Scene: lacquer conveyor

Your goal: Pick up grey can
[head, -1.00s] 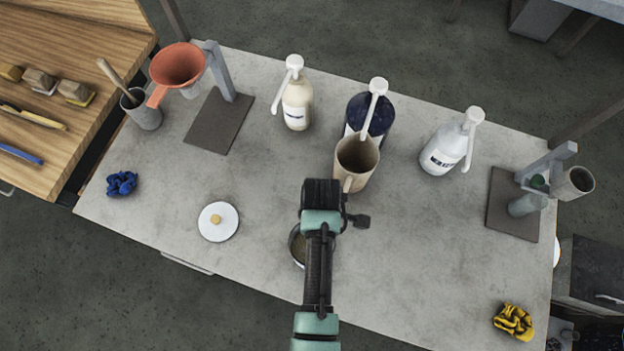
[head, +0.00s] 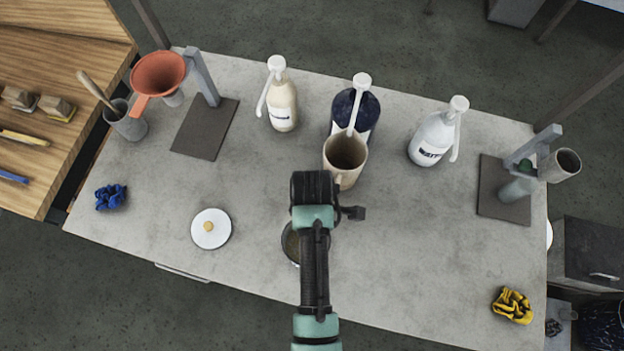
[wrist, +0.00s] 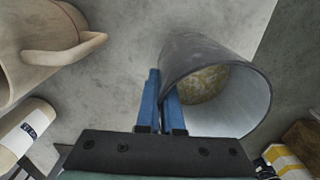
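The grey can (wrist: 215,120) shows in the wrist view with its round mouth toward the camera and something yellowish-brown inside. In the head view the grey can (head: 288,243) is partly hidden under my arm. My gripper (wrist: 162,98) has two blue fingers close together at the can's left rim, with the can's wall pinched between them. I cannot tell whether the can still touches the table. In the head view my fingers are hidden under the dark gripper body.
A beige mug (head: 342,172) stands close behind my gripper. Pump bottles (head: 282,108), (head: 355,112), (head: 430,147) stand along the back. A white lid (head: 211,231) lies to the left, a yellow cloth (head: 512,306) at the right. The table's (head: 420,250) right middle is clear.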

